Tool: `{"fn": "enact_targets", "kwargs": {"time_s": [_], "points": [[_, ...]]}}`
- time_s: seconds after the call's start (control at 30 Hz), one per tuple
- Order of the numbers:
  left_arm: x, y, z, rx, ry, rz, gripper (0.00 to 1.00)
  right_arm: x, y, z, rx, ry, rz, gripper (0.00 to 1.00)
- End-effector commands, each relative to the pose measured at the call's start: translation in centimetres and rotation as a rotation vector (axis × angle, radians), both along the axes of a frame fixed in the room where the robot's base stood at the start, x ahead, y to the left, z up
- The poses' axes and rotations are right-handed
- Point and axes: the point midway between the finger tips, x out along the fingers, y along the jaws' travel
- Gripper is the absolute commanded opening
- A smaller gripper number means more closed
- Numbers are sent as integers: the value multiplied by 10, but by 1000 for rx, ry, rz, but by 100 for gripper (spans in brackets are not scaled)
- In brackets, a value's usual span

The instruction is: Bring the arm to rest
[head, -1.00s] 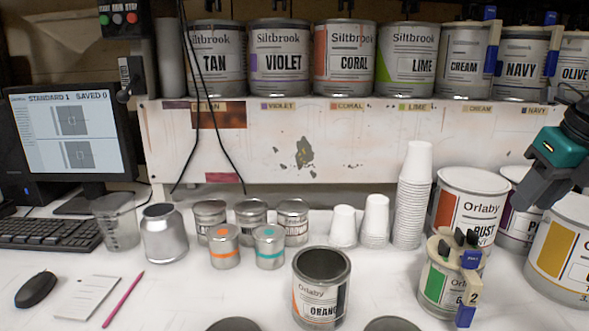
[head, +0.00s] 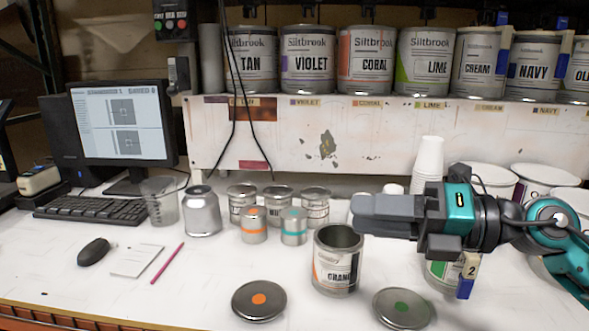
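My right gripper (head: 362,214) reaches in from the right, its dark fingers pointing left above the white bench. Its fingertips hang just above and to the right of the open Orange can (head: 336,260) in the picture; whether they touch it is unclear. No object shows in the fingers, and their side-on view hides any gap. My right arm hides much of the green-labelled can (head: 445,275) and part of the cups behind it. My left gripper is not in view.
Lids with an orange dot (head: 259,300) and a green dot (head: 403,308) lie at the front. Small tins (head: 253,225), a metal jar (head: 202,212) and stacked cups (head: 429,158) stand behind. A shelf of Siltbrook cans (head: 307,60) runs above.

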Motion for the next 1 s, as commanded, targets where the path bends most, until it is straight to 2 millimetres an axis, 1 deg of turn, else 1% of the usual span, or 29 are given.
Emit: {"fn": "enact_targets", "kwargs": {"time_s": [0.03,0.07,0.1,0.17,0.2,0.27,0.3,0.37,0.47,0.5,0.57,0.6,0.63,0.67,0.7,0.77,0.8,0.9,1.0], "points": [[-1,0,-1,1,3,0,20,-3,9,6,148,32,-15,35],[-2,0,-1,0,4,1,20,-3,11,11,233,51,-33,35],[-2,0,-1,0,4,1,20,-2,12,17,345,83,-63,35],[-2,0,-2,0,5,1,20,2,7,23,506,138,-122,35],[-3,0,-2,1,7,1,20,6,1,25,610,181,-171,35],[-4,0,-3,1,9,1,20,12,-11,22,755,252,-257,35],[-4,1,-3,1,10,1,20,17,-21,16,848,309,-322,35],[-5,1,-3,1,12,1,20,24,-38,2,974,399,-431,35],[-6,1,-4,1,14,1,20,31,-67,-36,1152,569,-639,35],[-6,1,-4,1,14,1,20,31,-77,-55,1210,646,-729,35],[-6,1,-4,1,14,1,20,26,-92,-89,1280,764,-873,35],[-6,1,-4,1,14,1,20,20,-101,-114,1318,849,-973,35],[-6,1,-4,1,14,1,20,14,-106,-133,1340,915,-1048,35],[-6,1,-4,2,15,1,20,6,-111,-152,1355,981,-1125,35],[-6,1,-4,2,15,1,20,-6,-116,-178,1368,1072,-1227,35],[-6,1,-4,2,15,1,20,-28,-119,-213,1370,1202,-1369,35],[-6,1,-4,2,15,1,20,-44,-120,-232,1362,1278,-1451,35],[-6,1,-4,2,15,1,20,-79,-118,-268,1322,1440,-1614,35],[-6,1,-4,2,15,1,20,-111,-114,-293,1271,1572,-1741,35]]}}
